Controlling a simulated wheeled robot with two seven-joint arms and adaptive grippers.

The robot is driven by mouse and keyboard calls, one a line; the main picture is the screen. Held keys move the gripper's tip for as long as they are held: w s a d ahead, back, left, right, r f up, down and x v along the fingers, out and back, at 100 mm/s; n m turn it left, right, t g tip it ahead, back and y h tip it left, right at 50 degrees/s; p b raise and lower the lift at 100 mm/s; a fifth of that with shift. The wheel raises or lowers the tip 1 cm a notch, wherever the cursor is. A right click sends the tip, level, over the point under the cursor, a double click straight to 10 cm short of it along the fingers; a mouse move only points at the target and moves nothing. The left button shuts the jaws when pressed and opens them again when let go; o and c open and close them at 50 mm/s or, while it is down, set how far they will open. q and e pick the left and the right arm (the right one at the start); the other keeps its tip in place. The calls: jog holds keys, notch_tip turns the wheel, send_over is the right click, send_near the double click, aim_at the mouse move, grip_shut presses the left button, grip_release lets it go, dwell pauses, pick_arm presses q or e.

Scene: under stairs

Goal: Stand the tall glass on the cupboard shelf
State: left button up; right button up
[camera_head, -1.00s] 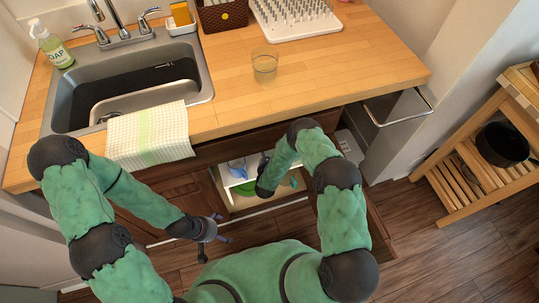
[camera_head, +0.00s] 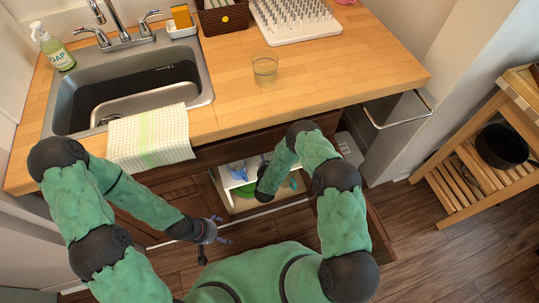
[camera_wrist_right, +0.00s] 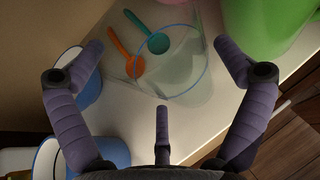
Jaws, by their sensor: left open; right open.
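A clear glass with a blue rim (camera_wrist_right: 196,91) is on the pale cupboard shelf (camera_wrist_right: 205,125) in the right wrist view. It looks upright, seen from above; its base is hard to make out. My right gripper (camera_wrist_right: 158,62) is open, its fingers spread around the glass's outline, with no clear contact. In the head view my right gripper is hidden inside the open cupboard (camera_head: 243,203). My left gripper (camera_head: 216,237) is open and empty in front of the cupboard. Another clear glass (camera_head: 265,70) stands on the wooden counter.
Orange (camera_wrist_right: 120,48) and teal (camera_wrist_right: 152,40) spoons are close to the blue-rimmed glass. Blue-and-white cups (camera_wrist_right: 108,150) are at the left, a green vessel (camera_wrist_right: 268,22) at the upper right. The counter (camera_head: 340,75) overhangs the cupboard. A wooden rack (camera_head: 455,190) stands at the right.

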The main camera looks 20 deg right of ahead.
jog(key=p+v, duration=0.3)
jog(key=v, duration=0.8)
jog(key=s+d+f+m+g+h, duration=0.1)
jog(key=s+d+m+g, duration=0.2)
jog(key=s+g, duration=0.3)
jog(key=s+d+f+m+g, duration=0.2)
jog(key=s+d+m+g, duration=0.1)
jog(key=s, duration=0.4)
jog(key=s+d+f+m+g+h, duration=0.1)
jog(key=s+d+m+g, duration=0.2)
jog(key=s+g, duration=0.3)
jog(key=s+a+r+m+g+y, duration=0.2)
jog(key=s+a+r+m+y, duration=0.1)
jog(key=s+a+m+y, duration=0.3)
jog(key=s+a+r+m+g+y, duration=0.25)
jog(key=s+a+r+m, duration=0.2)
jog(key=a+m, duration=0.25)
jog(key=w+r+m+t+y, duration=0.2)
jog(key=w+m+t, duration=0.5)
jog(key=m, duration=0.5)
jog(key=shift+w+a+r+m, duration=0.2)
jog(key=shift+w+r+m, duration=0.3)
jog(key=shift+w, duration=0.7)
